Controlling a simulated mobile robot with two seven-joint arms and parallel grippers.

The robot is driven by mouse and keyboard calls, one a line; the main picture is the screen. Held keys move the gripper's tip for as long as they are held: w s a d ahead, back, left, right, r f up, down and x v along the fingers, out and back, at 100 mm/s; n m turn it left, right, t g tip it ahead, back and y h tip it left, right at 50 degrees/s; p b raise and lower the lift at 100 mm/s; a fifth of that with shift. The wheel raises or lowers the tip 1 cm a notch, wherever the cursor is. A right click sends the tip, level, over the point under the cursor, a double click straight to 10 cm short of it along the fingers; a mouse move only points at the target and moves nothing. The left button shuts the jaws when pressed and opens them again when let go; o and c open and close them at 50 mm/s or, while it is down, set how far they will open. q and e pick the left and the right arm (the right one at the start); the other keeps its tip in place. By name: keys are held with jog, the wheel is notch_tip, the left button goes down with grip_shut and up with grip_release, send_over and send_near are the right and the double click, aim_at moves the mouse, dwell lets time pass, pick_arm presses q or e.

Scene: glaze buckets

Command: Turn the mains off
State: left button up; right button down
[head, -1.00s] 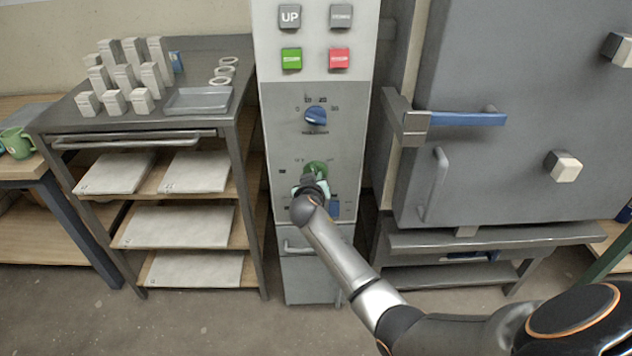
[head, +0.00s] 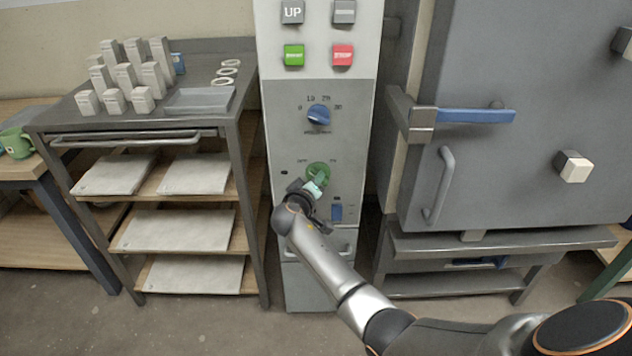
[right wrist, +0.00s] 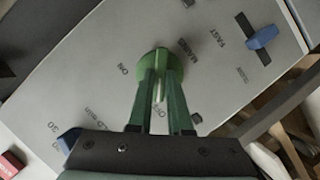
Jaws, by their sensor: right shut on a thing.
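The mains switch is a round green knob (head: 318,170) on the grey control column, under the blue dial. In the right wrist view the green knob (right wrist: 159,60) has ON and OFF printed beside it. Its raised grip lies between my fingers and runs toward the OFF mark. My right gripper (head: 315,186) is shut on the knob, reaching it from the lower left in the head view; its two fingers also show in the right wrist view (right wrist: 160,92). The fingers hide part of the knob. My left gripper is not in view.
The column also carries a blue dial (head: 319,115), a green button (head: 294,55), a red button (head: 343,55) and a blue switch (head: 337,213). A shelf rack (head: 245,150) stands left. A large grey door with a blue-handled latch (head: 475,115) is at right.

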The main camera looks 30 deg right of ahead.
jog(key=c, duration=0.8)
grip_release()
jog(key=shift+c, duration=0.2)
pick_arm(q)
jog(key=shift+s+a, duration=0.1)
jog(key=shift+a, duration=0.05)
